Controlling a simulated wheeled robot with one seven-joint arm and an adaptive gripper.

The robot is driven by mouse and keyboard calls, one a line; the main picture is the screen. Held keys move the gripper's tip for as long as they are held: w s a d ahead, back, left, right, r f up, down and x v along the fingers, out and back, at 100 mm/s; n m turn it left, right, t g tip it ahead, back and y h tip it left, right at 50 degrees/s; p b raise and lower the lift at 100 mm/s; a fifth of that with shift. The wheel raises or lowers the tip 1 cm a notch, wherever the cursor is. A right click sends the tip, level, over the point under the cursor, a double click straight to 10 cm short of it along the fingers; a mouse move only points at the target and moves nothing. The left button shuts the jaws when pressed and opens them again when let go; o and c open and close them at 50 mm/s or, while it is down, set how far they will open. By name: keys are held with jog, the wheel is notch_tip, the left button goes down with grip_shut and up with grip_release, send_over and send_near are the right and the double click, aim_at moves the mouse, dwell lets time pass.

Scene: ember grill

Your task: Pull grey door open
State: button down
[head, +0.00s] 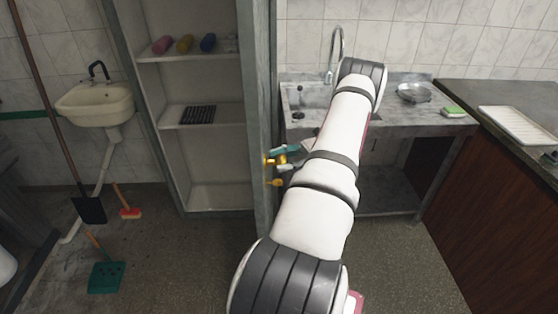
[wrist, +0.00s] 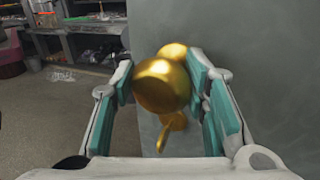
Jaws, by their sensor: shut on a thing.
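The grey door (head: 262,90) stands open from the shelf cabinet and shows nearly edge-on in the head view. In the wrist view its flat grey face (wrist: 250,50) fills the right side. A round brass knob (wrist: 165,85) sits on the door, with a smaller brass piece (wrist: 172,130) below it. My gripper (wrist: 168,88) has its teal pads on both sides of the knob and is shut on it. In the head view my gripper (head: 283,157) is at the door's edge, partly hidden by my arm.
The open cabinet has shelves with coloured rolls (head: 184,43) and a black rack (head: 198,114). A metal sink counter (head: 440,122) stands behind my arm, and a dark wooden counter (head: 500,190) is at the right. A green dustpan (head: 106,276) lies on the floor at left.

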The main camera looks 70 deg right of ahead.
jog(key=shift+s+d, duration=0.2)
jog(key=shift+s, duration=0.05)
jog(key=c, duration=0.9)
grip_release()
jog(key=shift+c, duration=0.2)
jog(key=v, duration=1.2)
jog(key=shift+s, duration=0.1)
